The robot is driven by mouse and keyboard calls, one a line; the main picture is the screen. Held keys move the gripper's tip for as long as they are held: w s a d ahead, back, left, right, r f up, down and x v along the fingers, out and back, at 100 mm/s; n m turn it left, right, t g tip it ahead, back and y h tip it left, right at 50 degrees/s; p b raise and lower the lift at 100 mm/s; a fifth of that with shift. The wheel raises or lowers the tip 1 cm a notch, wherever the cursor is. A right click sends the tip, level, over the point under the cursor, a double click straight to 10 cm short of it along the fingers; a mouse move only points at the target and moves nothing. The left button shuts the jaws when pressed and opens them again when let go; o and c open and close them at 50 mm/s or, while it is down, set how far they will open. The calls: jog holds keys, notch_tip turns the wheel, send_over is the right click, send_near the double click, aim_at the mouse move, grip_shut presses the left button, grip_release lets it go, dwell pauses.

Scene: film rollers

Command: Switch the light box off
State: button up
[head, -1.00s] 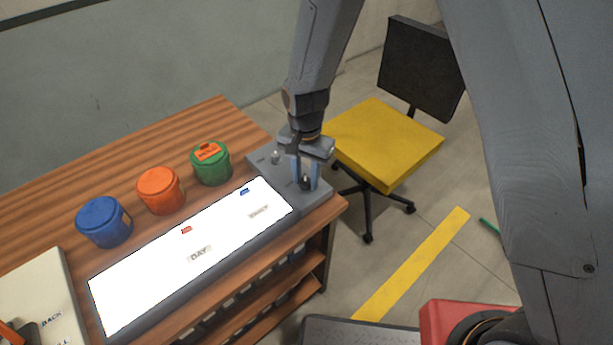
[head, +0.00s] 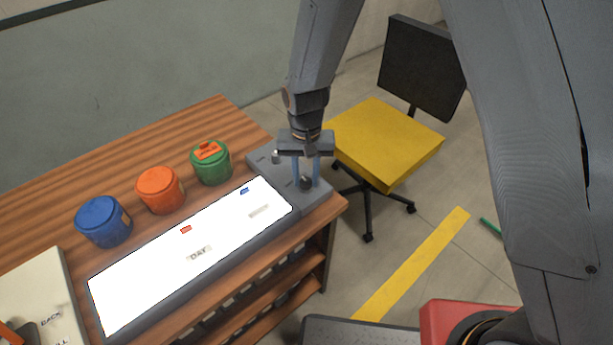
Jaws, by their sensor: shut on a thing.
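The light box (head: 180,262) lies on the wooden table, its long panel glowing bright white. Its grey control end (head: 268,163) is at the right and carries a small light-coloured switch or post (head: 276,156) and a dark round knob (head: 306,184). My gripper (head: 306,182) points down over this end, with its two bluish fingers on either side of the dark knob, shut on it. The fingers partly hide the knob, and its marking cannot be read.
Blue (head: 104,222), orange (head: 161,190) and green (head: 211,162) canisters stand behind the panel. Small red (head: 186,229) and blue (head: 244,191) pieces lie on it. A yellow chair (head: 384,141) stands right of the table (head: 205,115).

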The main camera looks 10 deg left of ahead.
aim_at(305, 180)
jog(key=n, duration=0.6)
jog(key=shift+n+b, duration=0.3)
dwell(0.5)
jog(key=o, duration=1.1)
jog(key=shift+c, duration=0.2)
jog(key=shift+r, duration=0.1)
jog(key=shift+r+b, duration=0.9)
jog(key=shift+r, duration=2.95)
jog(key=s+d+r+m, duration=0.2)
jog(key=s+d, duration=0.1)
jog(key=d, duration=0.6)
jog(key=s+d+r+m, duration=0.2)
jog(key=s+d+m, duration=0.1)
jog(key=d, duration=0.6)
jog(key=s+d+r+m+t, duration=0.1)
jog(key=s+d+r+m, duration=0.1)
jog(key=d, duration=0.8)
jog(key=shift+s+m, duration=0.5)
jog(key=shift+s, duration=0.15)
